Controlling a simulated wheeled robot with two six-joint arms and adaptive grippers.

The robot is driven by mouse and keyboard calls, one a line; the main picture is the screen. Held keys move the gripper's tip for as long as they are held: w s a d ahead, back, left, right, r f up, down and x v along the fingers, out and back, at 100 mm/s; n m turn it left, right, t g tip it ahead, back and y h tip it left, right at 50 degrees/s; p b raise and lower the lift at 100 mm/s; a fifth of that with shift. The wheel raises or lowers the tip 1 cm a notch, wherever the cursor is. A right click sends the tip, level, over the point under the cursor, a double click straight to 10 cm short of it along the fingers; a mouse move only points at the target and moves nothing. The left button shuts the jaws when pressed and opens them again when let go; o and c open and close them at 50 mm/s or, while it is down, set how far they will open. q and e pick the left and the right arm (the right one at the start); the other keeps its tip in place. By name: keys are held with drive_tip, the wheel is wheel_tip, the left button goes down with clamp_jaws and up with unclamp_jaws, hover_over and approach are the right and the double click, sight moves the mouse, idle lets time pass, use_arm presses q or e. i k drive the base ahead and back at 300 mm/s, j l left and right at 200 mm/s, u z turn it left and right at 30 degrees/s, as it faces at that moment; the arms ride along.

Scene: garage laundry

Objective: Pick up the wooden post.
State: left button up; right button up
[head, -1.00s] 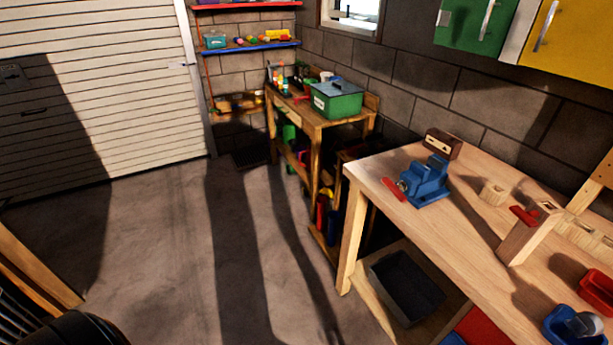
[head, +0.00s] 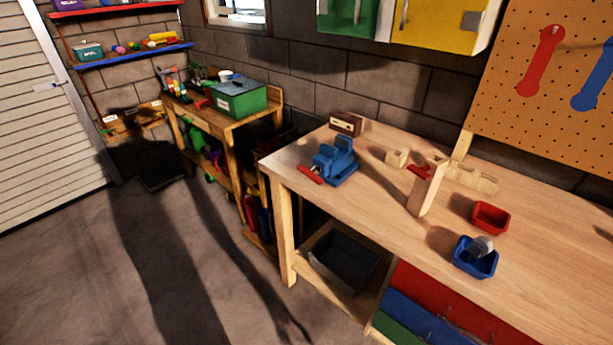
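An upright light-wood piece (head: 427,192), which looks like the wooden post, stands on the workbench (head: 375,211). It leans slightly in the view and has a small red part (head: 418,171) near its top left. It is right of the blue vise (head: 336,164) and left of the red bin (head: 490,217). Neither of my grippers shows in the head view, so nothing is seen touching the post.
A red-handled tool (head: 310,175) lies by the vise. Small wooden blocks (head: 470,180) stand behind the post, and a blue bin (head: 474,262) is in front of it. A second bench with a green toolbox (head: 239,100) stands left. Concrete floor (head: 105,270) is open at left.

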sight(423, 193)
drive_tip(key=i+j+z, duration=0.15)
drive_tip(key=z, duration=0.25)
drive_tip(key=i+j+z, duration=0.1)
drive_tip(key=j+z, duration=0.15)
drive_tip(key=z, duration=0.15)
drive_tip(key=i+j+z, duration=0.1)
drive_tip(key=j+z, duration=0.15)
drive_tip(key=z, duration=0.15)
